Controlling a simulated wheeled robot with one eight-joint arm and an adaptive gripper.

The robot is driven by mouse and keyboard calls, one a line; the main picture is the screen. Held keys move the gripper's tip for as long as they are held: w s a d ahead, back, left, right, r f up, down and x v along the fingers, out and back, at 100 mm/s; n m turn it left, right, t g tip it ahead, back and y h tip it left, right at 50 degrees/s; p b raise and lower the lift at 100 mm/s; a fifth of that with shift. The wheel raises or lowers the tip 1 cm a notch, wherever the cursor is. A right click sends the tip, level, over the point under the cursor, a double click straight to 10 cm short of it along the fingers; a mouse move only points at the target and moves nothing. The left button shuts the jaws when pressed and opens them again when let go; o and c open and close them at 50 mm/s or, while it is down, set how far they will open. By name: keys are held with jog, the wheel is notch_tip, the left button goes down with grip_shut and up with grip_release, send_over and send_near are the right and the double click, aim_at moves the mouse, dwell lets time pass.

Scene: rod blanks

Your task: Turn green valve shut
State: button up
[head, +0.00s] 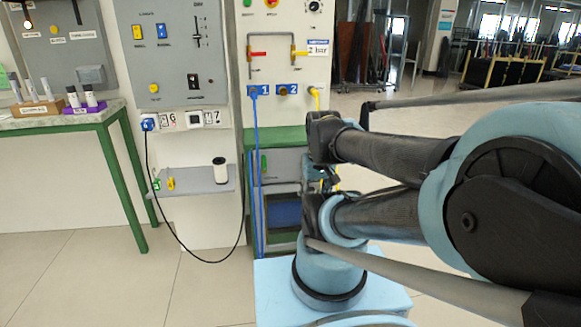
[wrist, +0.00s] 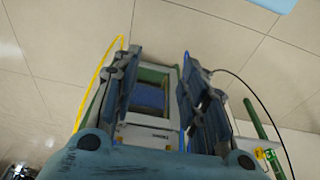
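I make out no valve with a green handle in either view. The wall panel (head: 273,75) in the head view carries a valve with a red lever (head: 258,54) and a valve with a yellow lever (head: 300,53). A small green part (head: 264,164) shows on the grey unit below, too small to identify. My gripper (wrist: 160,62) is open in the wrist view, its two dark fingers wide apart with nothing between them. The grey and green unit (wrist: 152,75) lies beyond them. In the head view my arm hides much of the gripper, in front of that unit.
A black cable (head: 160,215) loops down at the left. A shelf (head: 200,183) holds a white roll. A green-legged bench (head: 108,175) stands left. Floor at lower left is clear.

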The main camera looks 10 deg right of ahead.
jog(key=w+a+r+g, duration=0.1)
jog(key=w+a+r, duration=0.1)
jog(key=w+r, duration=0.5)
jog(key=w+a+r, duration=0.2)
jog(key=w+r, duration=0.3)
jog(key=w, duration=0.5)
jog(key=g, duration=0.1)
send_over(265, 170)
jog(key=f, duration=1.8)
jog(key=shift+w+a, duration=0.1)
jog(key=shift+w, duration=0.2)
grip_shut()
